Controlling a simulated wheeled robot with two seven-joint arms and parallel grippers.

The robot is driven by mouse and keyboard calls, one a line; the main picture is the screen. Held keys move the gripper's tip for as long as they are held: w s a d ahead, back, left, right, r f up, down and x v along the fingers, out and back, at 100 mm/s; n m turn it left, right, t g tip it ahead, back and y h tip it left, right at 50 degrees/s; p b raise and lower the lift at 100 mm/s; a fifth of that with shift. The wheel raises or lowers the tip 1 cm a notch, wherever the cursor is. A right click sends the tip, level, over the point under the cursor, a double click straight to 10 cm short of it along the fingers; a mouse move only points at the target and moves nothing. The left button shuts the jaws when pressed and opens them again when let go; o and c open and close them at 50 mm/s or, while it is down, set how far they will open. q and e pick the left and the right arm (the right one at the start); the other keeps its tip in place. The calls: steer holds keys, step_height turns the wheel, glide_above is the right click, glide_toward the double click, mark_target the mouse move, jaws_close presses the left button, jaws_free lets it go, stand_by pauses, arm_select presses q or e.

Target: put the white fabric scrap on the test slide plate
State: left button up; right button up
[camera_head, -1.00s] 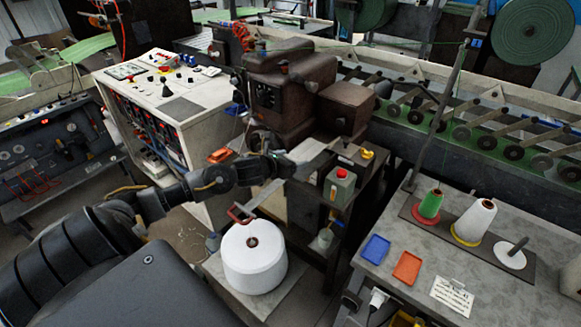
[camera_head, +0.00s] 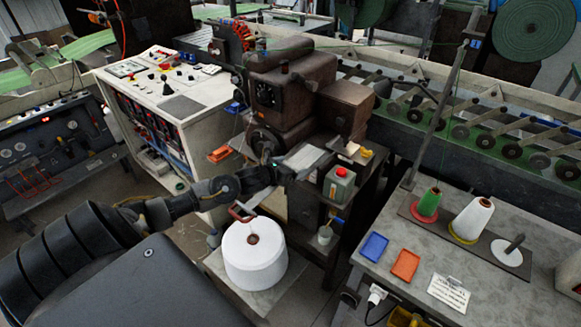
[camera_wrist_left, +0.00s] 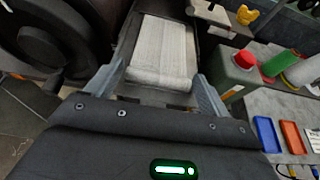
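A pale, woven-looking strip (camera_wrist_left: 165,45) lies on a dark narrow bed in the left wrist view, its near end raised like a fold or roll. It also shows in the head view (camera_head: 306,158), by the brown machine. I cannot tell whether this is the scrap, the plate, or one on the other. My left gripper (camera_head: 287,175) is at its near end. In the wrist view the fingers (camera_wrist_left: 160,88) stand wide apart, one on each side of that end; contact is unclear. A small whitish piece (camera_head: 350,149) lies farther right on the machine. My right gripper is out of view.
A white yarn spool (camera_head: 254,262) stands below my left arm. The grey table (camera_head: 395,215) holds blue (camera_head: 374,247) and orange (camera_head: 405,264) trays and thread cones.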

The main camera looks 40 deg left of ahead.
arm_select(q)
steer(key=shift+s+r, duration=0.1)
steer(key=shift+r, duration=0.05)
steer(key=b+v, duration=0.2)
steer(key=v, duration=0.8)
steer(key=shift+s, duration=0.2)
steer(key=shift+s+r, duration=0.45)
steer(key=shift+s, duration=0.15)
steer(key=shift+d, duration=0.1)
